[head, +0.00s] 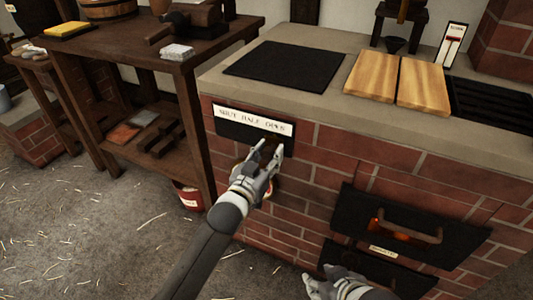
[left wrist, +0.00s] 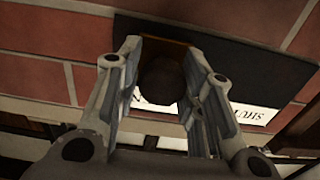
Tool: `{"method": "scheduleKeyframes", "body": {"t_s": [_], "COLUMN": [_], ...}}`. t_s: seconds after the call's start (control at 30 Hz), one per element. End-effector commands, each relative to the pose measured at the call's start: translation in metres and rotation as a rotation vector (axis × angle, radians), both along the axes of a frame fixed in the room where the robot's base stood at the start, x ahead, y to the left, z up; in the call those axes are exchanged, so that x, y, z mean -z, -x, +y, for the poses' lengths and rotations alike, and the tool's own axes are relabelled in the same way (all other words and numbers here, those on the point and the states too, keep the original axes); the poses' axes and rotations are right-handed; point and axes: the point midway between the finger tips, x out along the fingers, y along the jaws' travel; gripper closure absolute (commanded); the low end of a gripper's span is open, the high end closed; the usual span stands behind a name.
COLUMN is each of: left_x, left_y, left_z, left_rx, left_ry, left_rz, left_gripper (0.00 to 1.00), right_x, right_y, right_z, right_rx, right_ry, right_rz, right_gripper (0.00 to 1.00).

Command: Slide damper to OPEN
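The damper is a dark plate (head: 230,128) with a white label strip (head: 240,119) on the brick front of the stove. The label appears to read SHUT, HALF and OPEN from left to right. My left gripper (head: 268,150) is at the plate's right part, by the OPEN end. In the left wrist view its spread fingers (left wrist: 162,75) stand on either side of a dark rounded knob (left wrist: 160,80); I cannot tell whether they touch it. The head view hides the knob behind the gripper. My right gripper (head: 317,279) looks open and empty at the bottom edge.
The stove top (head: 310,93) carries a dark plate and two wooden boards (head: 398,82). A black oven door (head: 405,228) with a bar handle is low at right. A wooden table (head: 120,40) stands at left, a red bucket (head: 188,196) beneath its edge. Straw-strewn floor at lower left is clear.

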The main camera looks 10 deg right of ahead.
Motion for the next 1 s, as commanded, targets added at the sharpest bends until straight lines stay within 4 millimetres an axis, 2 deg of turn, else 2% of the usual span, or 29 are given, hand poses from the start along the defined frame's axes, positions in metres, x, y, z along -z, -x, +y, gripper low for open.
{"method": "scheduleKeyframes", "body": {"t_s": [0.03, 0.13, 0.57, 0.77, 1.0], "left_x": [0.002, 0.002, 0.002, 0.002, 0.003], "left_y": [0.003, 0.002, 0.005, 0.024, 0.059], "left_z": [-0.003, -0.002, 0.003, 0.017, 0.041], "left_rx": [0.005, 0.005, 0.000, 0.001, 0.002], "left_ry": [0.000, 0.001, -0.001, 0.000, 0.000], "left_rz": [0.005, 0.004, 0.003, 0.002, 0.005], "left_gripper": [0.57, 0.45, 0.45, 0.45, 0.45], "right_x": [0.000, 0.000, 0.000, 0.000, 0.000], "right_y": [0.000, 0.000, 0.000, 0.000, 0.000], "right_z": [0.000, 0.000, 0.000, 0.000, 0.000], "right_rx": [0.000, 0.000, -0.001, 0.000, 0.000], "right_ry": [0.000, 0.000, -0.001, 0.000, 0.000], "right_rz": [0.000, -0.001, -0.001, -0.001, -0.001], "right_gripper": [0.60, 0.60, 0.60, 0.60, 0.60]}}
